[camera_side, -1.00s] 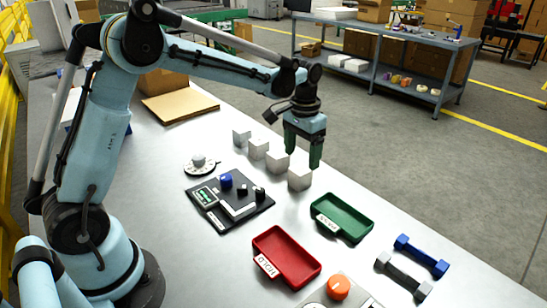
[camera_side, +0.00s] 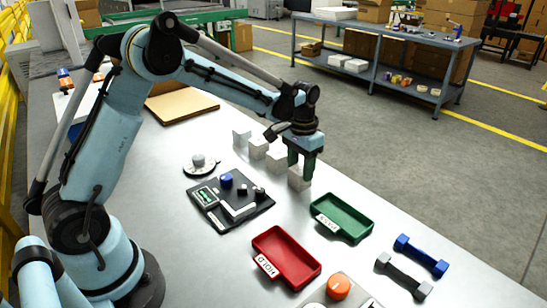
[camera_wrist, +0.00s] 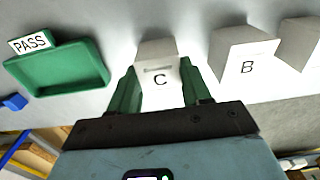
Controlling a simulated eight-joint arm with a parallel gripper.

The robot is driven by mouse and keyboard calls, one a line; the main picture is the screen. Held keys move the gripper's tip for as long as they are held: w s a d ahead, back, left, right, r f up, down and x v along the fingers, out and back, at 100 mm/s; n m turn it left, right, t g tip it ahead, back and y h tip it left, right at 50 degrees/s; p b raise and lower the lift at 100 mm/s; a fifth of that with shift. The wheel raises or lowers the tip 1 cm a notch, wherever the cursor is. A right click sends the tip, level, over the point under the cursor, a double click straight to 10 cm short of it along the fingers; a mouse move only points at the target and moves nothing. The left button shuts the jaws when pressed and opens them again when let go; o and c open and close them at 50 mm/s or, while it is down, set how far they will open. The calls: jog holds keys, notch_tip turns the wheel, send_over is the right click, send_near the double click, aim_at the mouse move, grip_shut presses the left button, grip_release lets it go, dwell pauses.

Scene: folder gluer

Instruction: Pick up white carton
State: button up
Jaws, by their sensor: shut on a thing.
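Several white cartons stand in a row on the metal table. My gripper (camera_side: 303,168) is lowered over the carton nearest the green tray. In the wrist view my gripper (camera_wrist: 160,92) has its green fingers on either side of the white carton marked C (camera_wrist: 158,75), shut on it. That carton also shows in the side view (camera_side: 298,181), partly hidden by the fingers, and appears to rest on the table. Beside it in the wrist view stands a white carton marked B (camera_wrist: 243,58), with another (camera_wrist: 300,45) further right.
A green tray labelled PASS (camera_side: 341,217) lies close to the held carton. A red tray labelled HOLD (camera_side: 286,257), an orange button (camera_side: 338,287), a black board with small parts (camera_side: 230,201), a round dial (camera_side: 200,163) and blue (camera_side: 421,256) and grey (camera_side: 403,275) bars lie around.

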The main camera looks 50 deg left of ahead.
aim_at(301, 169)
jog(key=shift+c, duration=0.5)
jog(key=shift+r, duration=0.15)
notch_tip(301, 169, up, 4)
jog(key=shift+f, duration=0.1)
jog(key=s+d+r, duration=0.5)
jog(key=d+r, duration=0.2)
jog(key=d, duration=0.3)
jog(key=s+a+f, duration=0.2)
jog(key=s+a, duration=0.4)
jog(key=s+a+f, duration=0.3)
jog(key=s+a, duration=0.3)
jog(key=a, duration=0.1)
jog(key=shift+s+d+f, duration=0.1)
jog(key=shift+f, duration=2.35)
